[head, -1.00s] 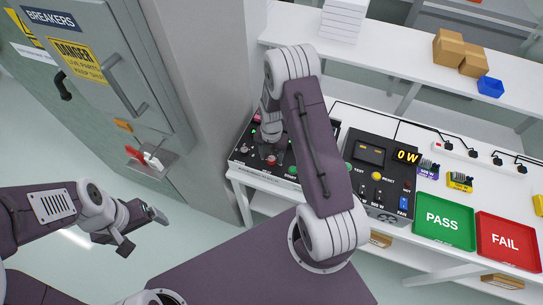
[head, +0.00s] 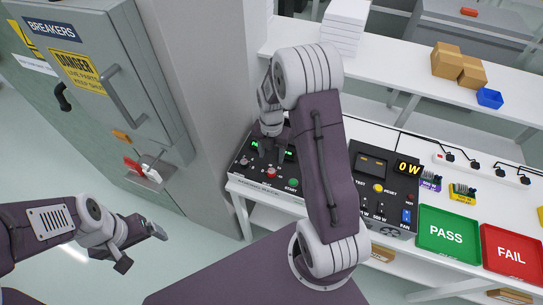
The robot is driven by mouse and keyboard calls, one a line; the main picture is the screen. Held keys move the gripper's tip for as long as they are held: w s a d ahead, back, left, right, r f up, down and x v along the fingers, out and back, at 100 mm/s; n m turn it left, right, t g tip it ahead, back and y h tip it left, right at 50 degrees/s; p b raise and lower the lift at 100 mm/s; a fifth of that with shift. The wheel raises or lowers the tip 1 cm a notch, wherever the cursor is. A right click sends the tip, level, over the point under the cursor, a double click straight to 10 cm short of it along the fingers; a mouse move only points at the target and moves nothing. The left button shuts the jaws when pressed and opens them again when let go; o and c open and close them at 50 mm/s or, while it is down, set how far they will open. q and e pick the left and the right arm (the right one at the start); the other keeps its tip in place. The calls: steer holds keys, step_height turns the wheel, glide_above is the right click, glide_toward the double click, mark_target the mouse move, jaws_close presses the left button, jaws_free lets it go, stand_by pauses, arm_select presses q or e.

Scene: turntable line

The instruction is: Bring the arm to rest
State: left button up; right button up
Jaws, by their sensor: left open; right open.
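My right arm (head: 322,165) reaches over the bench, its forearm crossing the middle of the head view. Its gripper (head: 272,157) points down over the black control panel (head: 246,180) at the bench's left end. It is open, with nothing seen between its fingers; whether it touches the panel I cannot tell. The panel carries red and green buttons and green lit displays, partly hidden by the gripper and arm. My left gripper (head: 142,249) is open and empty above the floor at the lower left, clear of everything.
A grey breaker cabinet (head: 150,100) with a red switch handle (head: 133,166) stands at the left, beside a pillar (head: 222,90). Right of my arm are a test unit (head: 371,197) reading 0 W, a green PASS tray (head: 447,262) and a red FAIL tray (head: 488,235).

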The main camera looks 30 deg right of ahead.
steer(key=a+r+t, duration=0.1)
steer(key=a+r, duration=0.3)
steer(key=r, duration=0.1)
steer(key=s+a+m, duration=0.2)
steer(key=s+m, duration=0.4)
steer(key=m, duration=0.7)
steer(key=s+a+m+b, duration=0.1)
steer(key=s+a+m, duration=0.1)
steer(key=s+m, duration=0.5)
steer(key=m, duration=0.6)
steer(key=shift+s+m, duration=0.15)
steer(key=shift+m, duration=0.15)
